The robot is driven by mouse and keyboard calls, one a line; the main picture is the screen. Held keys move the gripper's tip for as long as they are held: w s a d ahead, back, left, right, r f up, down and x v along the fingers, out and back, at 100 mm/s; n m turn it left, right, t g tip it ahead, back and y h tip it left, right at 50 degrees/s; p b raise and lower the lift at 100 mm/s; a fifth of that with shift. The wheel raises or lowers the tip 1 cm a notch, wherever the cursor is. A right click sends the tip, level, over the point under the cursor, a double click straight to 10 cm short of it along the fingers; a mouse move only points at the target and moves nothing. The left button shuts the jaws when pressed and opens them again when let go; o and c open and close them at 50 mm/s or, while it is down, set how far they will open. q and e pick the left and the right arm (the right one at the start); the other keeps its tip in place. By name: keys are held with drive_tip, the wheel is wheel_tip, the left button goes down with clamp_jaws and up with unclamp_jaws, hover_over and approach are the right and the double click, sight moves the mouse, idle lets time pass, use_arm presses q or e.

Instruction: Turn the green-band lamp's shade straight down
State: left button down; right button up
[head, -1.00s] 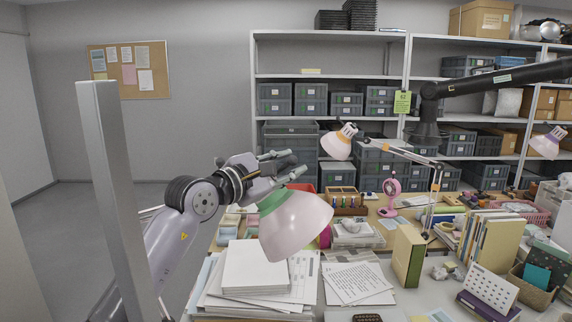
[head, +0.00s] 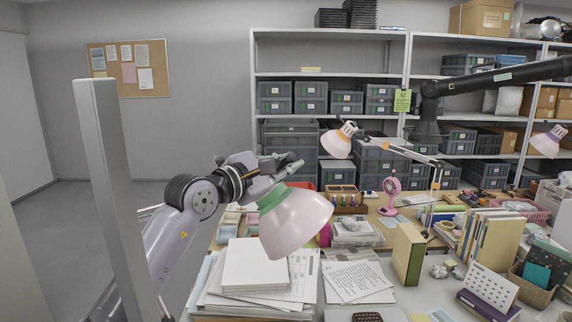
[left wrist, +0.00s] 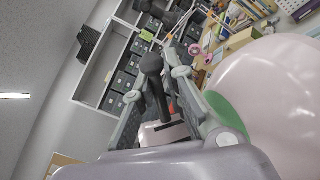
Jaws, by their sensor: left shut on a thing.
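The green-band lamp's shade (head: 297,222) is pale pink with a green band (head: 272,198) at its narrow upper-left end. It hangs tilted above the papers, its mouth facing down and to the right. It fills the right of the left wrist view (left wrist: 275,95), with the green band beside my fingers. My left gripper (head: 287,163) is just above and behind the shade's narrow end. In the left wrist view my gripper (left wrist: 158,85) has its fingers on either side of a dark knobbed part (left wrist: 154,72) of the lamp. The exact contact is partly hidden. My right gripper is out of view.
An orange-band lamp (head: 338,142) and a purple-band lamp (head: 546,144) stand farther back. Paper stacks (head: 255,268) lie under the shade. A green book (head: 408,254) stands to the right. A black boom (head: 490,80) crosses the upper right.

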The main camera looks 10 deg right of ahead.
sight(299, 192)
use_arm(q)
drive_tip(key=shift+s+d+f, duration=0.1)
drive_tip(key=shift+f, duration=0.1)
idle(0.6)
drive_tip(key=shift+f+b, duration=0.1)
drive_tip(key=shift+b, duration=0.2)
drive_tip(key=f+m+b, duration=0.1)
drive_tip(key=b, duration=0.1)
drive_tip(key=d+f+m+y+b, duration=0.1)
drive_tip(key=f+b, duration=0.1)
drive_tip(key=s+d+f+m+y+b, duration=0.1)
drive_tip(key=f+m+b, duration=0.1)
drive_tip(key=shift+s+d+g, duration=0.1)
drive_tip(key=shift+d+g, duration=0.05)
drive_tip(key=shift+g, duration=0.25)
drive_tip(key=shift+s+d+f+m+y+b, duration=0.15)
drive_tip(key=shift+f+m+y+b, duration=0.15)
drive_tip(key=shift+f+m+b, duration=0.4)
drive_tip(key=shift+d+f+m+y+b, duration=0.1)
drive_tip(key=shift+f+m+y+b, duration=0.2)
drive_tip(key=shift+f+m+b, duration=0.35)
drive_tip(key=shift+f, duration=0.1)
drive_tip(key=c, duration=1.7)
unclamp_jaws()
